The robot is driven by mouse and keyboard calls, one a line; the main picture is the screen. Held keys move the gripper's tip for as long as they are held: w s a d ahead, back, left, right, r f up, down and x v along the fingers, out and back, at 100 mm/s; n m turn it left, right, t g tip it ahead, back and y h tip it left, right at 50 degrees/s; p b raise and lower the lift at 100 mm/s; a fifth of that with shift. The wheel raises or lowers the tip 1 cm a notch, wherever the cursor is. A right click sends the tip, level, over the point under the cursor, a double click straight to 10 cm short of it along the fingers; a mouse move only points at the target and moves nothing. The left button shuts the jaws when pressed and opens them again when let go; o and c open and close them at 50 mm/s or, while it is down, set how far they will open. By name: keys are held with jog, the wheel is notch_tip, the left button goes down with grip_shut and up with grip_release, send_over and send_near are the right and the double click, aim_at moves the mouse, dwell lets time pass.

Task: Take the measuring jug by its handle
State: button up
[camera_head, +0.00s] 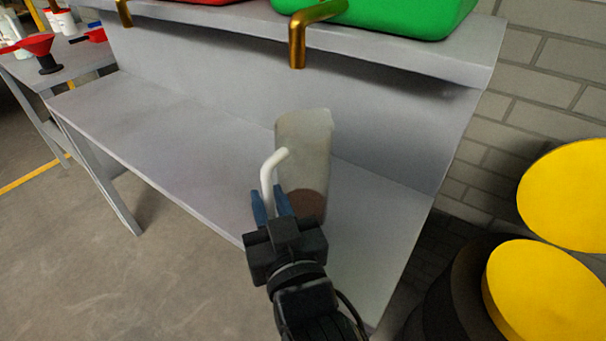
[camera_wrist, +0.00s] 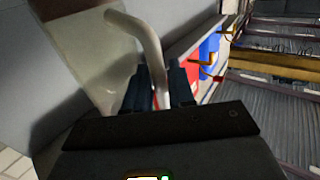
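The measuring jug (camera_head: 308,142) is a translucent, upright vessel with brown content low inside. It stands on the grey bench and has a pale, bent handle (camera_head: 268,174) on its near left side. My gripper (camera_head: 271,205) reaches in from the front, with one blue finger on each side of the handle's lower part. The wrist view shows the handle (camera_wrist: 145,40) running down between the two fingers (camera_wrist: 159,84), with little or no gap beside it. The fingers look shut on it. The jug's side (camera_wrist: 95,55) fills the upper left there. The handle's lower end is hidden.
The grey bench (camera_head: 170,140) is clear left of the jug. Above it, a shelf holds a green container (camera_head: 400,18) with a brass spout (camera_head: 298,45) overhanging close behind the jug. Yellow-topped drums (camera_head: 545,290) stand at right. A red funnel (camera_head: 35,45) is at far left.

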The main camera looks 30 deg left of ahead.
jog(key=shift+c, duration=0.5)
grip_shut()
jog(key=shift+r, duration=0.15)
